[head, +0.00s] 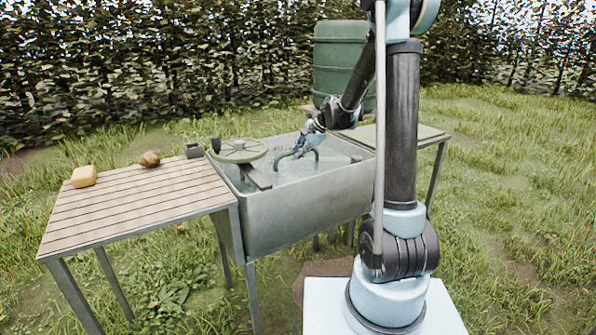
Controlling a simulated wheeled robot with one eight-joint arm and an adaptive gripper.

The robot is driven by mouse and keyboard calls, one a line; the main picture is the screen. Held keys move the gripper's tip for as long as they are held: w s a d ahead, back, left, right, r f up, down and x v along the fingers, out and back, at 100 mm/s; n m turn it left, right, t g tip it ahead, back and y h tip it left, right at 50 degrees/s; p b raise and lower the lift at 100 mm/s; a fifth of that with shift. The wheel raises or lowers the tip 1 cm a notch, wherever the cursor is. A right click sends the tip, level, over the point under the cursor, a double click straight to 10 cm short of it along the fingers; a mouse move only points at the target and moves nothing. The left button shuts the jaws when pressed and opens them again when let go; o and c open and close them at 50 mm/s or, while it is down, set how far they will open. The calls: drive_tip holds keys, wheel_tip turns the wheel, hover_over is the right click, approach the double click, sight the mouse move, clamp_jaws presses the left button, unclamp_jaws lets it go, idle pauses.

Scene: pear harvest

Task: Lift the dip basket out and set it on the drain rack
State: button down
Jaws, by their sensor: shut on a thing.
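My gripper (301,150) reaches down into the metal trough (300,219) from its back right. It is shut on the dark curved handle of the dip basket (281,160), which arches above the water in the trough. The basket's body is hidden under the water and behind the trough's front wall, so I cannot tell how far down it sits. The slatted wooden drain rack (140,203) stands against the left side of the trough, its middle and front bare.
A round green wheel (239,150) overhangs the trough's left end.

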wheel_tip(320, 180, up, 28)
idle(2.3)
drive_tip(key=shift+r, duration=0.1)
